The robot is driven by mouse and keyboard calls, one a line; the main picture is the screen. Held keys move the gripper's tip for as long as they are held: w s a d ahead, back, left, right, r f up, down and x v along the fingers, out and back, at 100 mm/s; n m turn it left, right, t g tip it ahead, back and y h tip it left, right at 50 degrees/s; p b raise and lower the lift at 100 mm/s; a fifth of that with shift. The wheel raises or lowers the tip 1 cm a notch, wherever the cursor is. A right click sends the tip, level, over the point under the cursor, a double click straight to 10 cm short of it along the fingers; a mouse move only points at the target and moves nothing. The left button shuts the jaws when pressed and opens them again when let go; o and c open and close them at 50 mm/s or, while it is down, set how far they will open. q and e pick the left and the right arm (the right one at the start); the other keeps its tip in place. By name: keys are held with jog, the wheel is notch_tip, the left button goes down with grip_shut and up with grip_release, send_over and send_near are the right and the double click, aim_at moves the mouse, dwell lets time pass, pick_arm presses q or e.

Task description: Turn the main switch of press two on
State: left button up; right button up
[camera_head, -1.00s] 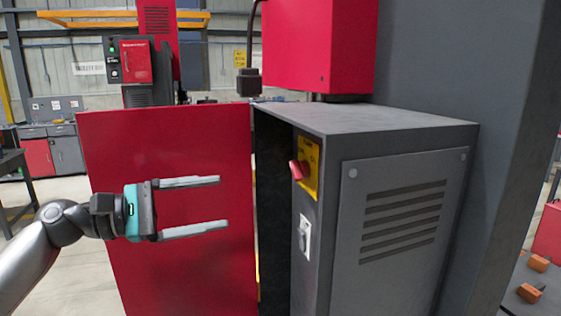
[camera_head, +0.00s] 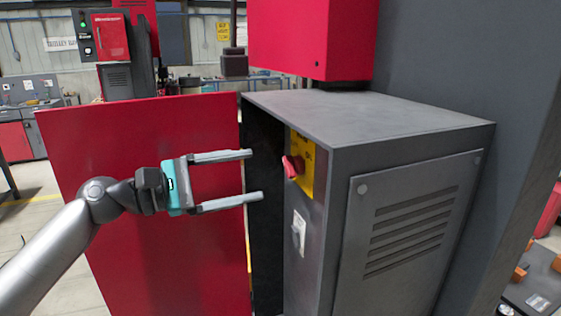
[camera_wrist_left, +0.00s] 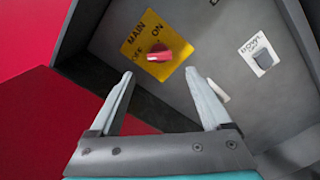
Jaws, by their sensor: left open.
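My right gripper is out of view.
A red door panel (camera_head: 140,215) stands open behind my left gripper. A white-plated switch (camera_head: 299,232) sits below the main switch. A red housing (camera_head: 312,38) is above the cabinet. A dark opening (camera_head: 262,215) lies between door and switch face.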

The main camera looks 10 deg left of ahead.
aim_at(285, 167)
pick_arm(q)
jog(key=p+x, duration=0.2)
jog(key=x, duration=0.4)
jog(key=shift+w+d+r, duration=0.1)
jog(key=shift+w+d, duration=0.05)
jog(key=shift+w, duration=0.05)
jog(key=shift+w+d, duration=0.25)
jog(key=shift+d, duration=0.1)
jog(key=c, duration=0.3)
grip_shut()
